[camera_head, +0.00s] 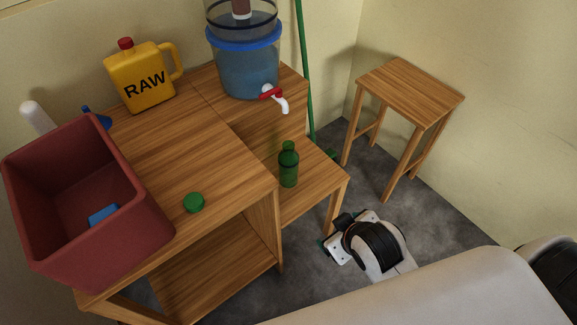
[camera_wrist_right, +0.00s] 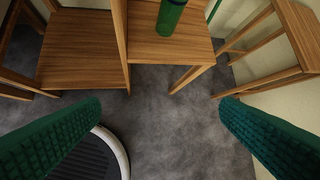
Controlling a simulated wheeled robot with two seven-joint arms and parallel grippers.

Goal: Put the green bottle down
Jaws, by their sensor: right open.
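The green bottle (camera_head: 289,165) stands upright on the low wooden side shelf (camera_head: 318,178), below the water dispenser's tap. Its lower part shows at the top of the right wrist view (camera_wrist_right: 170,17). A round green cap (camera_head: 194,203) lies on the higher wooden counter. My right gripper (camera_wrist_right: 160,107) is open, with two green ridged fingers wide apart and only floor between them. In the head view it is in front of and below the shelf, apart from the bottle, and my own wrist partly hides it. My left gripper is not in view.
A red-brown bin (camera_head: 140,215) with a blue item inside, a yellow RAW jug (camera_head: 142,80) and a blue-rimmed water dispenser (camera_head: 247,68) stand on the counter. A green pole (camera_head: 304,75) leans behind. A wooden stool (camera_head: 411,90) stands at right. Grey floor is clear between.

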